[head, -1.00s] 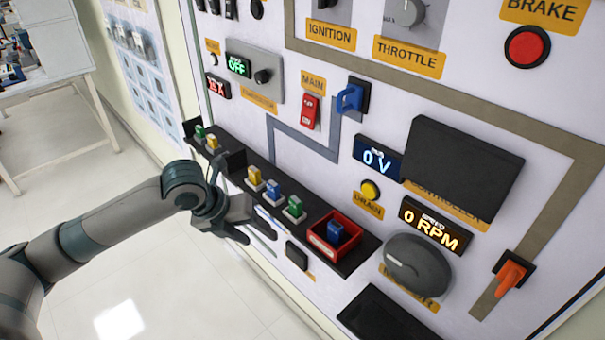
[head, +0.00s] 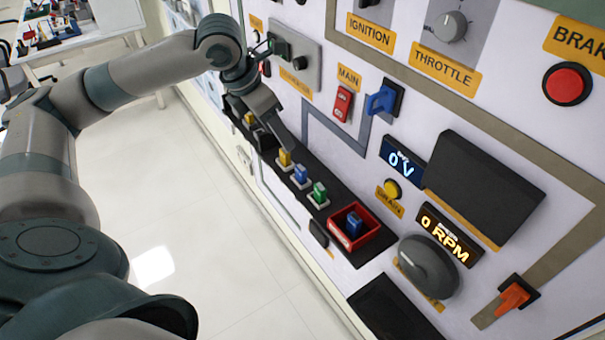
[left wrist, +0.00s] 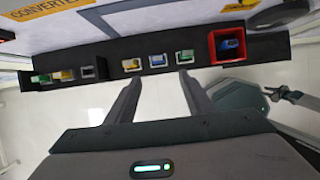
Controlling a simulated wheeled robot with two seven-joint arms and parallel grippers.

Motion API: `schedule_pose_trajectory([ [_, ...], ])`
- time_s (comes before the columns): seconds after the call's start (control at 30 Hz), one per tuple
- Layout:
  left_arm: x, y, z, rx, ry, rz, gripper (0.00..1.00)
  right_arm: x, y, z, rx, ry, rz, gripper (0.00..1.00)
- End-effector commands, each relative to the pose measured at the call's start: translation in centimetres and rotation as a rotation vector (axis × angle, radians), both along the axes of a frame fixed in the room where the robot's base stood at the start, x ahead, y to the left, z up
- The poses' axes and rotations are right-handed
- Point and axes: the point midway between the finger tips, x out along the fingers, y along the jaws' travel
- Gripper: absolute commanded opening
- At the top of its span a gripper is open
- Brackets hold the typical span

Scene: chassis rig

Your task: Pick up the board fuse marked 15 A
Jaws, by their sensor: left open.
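A black rail (head: 330,202) on the panel carries a row of small fuses: a yellow fuse (head: 285,158), a blue fuse (head: 301,174) and a green fuse (head: 319,192). Another blue fuse (head: 354,223) sits in a red box (head: 371,216) at the rail's right end. No amp marking is legible. My left gripper (head: 277,142) is open and empty above the rail, near the yellow fuse. In the left wrist view its spread fingers (left wrist: 160,80) point at the rail, with the blue fuse (left wrist: 157,61) between their tips but farther off.
The rail's left part holds green (left wrist: 40,78) and yellow (left wrist: 63,75) fuses and a dark grey holder (left wrist: 87,71). Above the rail are a red main switch (head: 343,103), a blue lever (head: 382,100) and displays. Open floor (head: 220,240) lies in front.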

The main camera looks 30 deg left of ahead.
Motion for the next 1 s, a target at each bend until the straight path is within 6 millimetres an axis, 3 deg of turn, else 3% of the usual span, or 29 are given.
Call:
schedule_pose_trajectory([
  [0.27,0.8,-0.5,-2.4,-0.002,0.004,0.0,0.48,0.0,0.0,0.6,0.0,0.0,0.0,0.31],
  [0.7,3.6,-1.5,-9.4,-0.002,0.004,0.001,0.48,0.0,0.1,2.3,0.001,0.0,-0.001,0.31],
  [1.0,4.3,-1.7,-11.2,0.0,0.0,0.001,0.48,0.0,0.1,2.6,0.001,0.0,-0.001,0.31],
])
